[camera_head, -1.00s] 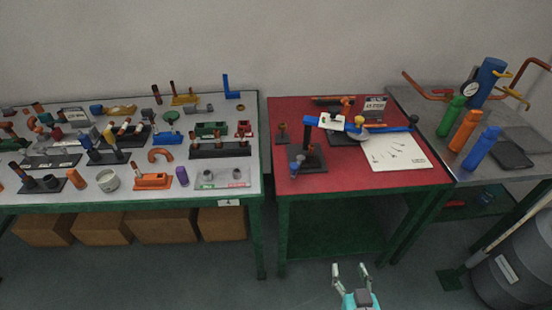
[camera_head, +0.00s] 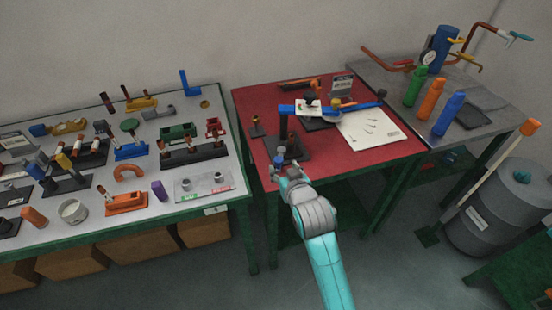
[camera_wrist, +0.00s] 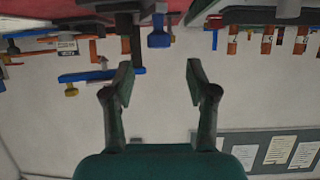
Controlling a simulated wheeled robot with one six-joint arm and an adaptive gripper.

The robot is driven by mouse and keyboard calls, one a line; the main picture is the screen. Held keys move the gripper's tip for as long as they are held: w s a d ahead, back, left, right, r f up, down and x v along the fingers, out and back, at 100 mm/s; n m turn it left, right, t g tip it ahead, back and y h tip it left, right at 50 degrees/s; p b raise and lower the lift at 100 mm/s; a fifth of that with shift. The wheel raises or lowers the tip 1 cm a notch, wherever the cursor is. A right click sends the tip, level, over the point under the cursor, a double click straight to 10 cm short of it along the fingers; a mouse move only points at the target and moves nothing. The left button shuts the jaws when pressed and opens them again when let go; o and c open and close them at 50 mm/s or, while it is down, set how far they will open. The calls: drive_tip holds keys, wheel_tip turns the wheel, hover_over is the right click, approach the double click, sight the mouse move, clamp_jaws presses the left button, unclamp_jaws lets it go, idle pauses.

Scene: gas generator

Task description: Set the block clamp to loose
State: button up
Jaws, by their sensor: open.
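The left table (camera_head: 245,190) is crowded with small fixtures. On the grey table at right stand green, orange (camera_head: 431,98) and blue bottles. A grey drum (camera_head: 505,210) stands at lower right.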

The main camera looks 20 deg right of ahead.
sight(279, 160)
drive_tip(key=x, duration=0.7)
drive_tip(key=shift+w+d+f, duration=0.1)
drive_tip(key=shift+w, duration=0.2)
clamp_jaws()
